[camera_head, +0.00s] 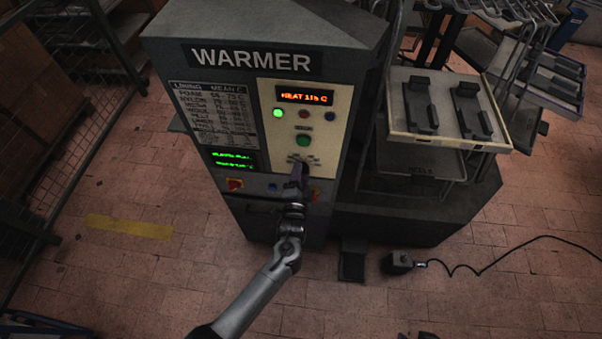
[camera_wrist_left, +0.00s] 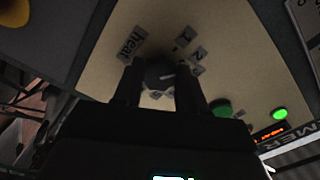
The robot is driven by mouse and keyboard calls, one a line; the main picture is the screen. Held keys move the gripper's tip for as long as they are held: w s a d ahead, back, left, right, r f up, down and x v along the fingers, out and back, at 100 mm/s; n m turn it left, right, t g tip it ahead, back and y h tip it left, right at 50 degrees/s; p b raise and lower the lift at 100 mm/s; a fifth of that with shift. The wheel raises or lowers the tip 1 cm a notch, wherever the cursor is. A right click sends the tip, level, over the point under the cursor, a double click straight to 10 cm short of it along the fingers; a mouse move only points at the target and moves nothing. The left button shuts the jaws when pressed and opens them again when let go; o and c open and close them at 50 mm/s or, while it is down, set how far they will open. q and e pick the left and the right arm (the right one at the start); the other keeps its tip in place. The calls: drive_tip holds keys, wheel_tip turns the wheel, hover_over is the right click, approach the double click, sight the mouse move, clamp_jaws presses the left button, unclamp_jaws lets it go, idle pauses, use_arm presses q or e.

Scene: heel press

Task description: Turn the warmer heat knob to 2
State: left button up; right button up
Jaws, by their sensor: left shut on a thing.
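The warmer (camera_head: 255,55) is a dark grey cabinet with a cream control panel (camera_head: 333,98). My left gripper (camera_head: 298,168) is at the lower part of this panel and hides the knob in the head view. In the left wrist view, the dark round heat knob (camera_wrist_left: 160,73) sits between the two fingers of my left gripper (camera_wrist_left: 160,82), which is shut on it. A pale pointer mark on the knob points toward the right side of the picture. A "heat" label (camera_wrist_left: 131,44) and small number tags (camera_wrist_left: 198,53) surround the knob; which number the mark meets is unclear.
A display (camera_head: 304,97) reads about "HEAT 115 C". A rack with a tray (camera_head: 398,125) stands right.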

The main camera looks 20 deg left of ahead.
use_arm(q)
drive_tip(key=o, duration=1.1)
drive_tip(key=shift+c, duration=0.2)
drive_tip(key=shift+s, duration=0.1)
drive_tip(key=v, duration=1)
drive_tip(key=shift+s, duration=0.3)
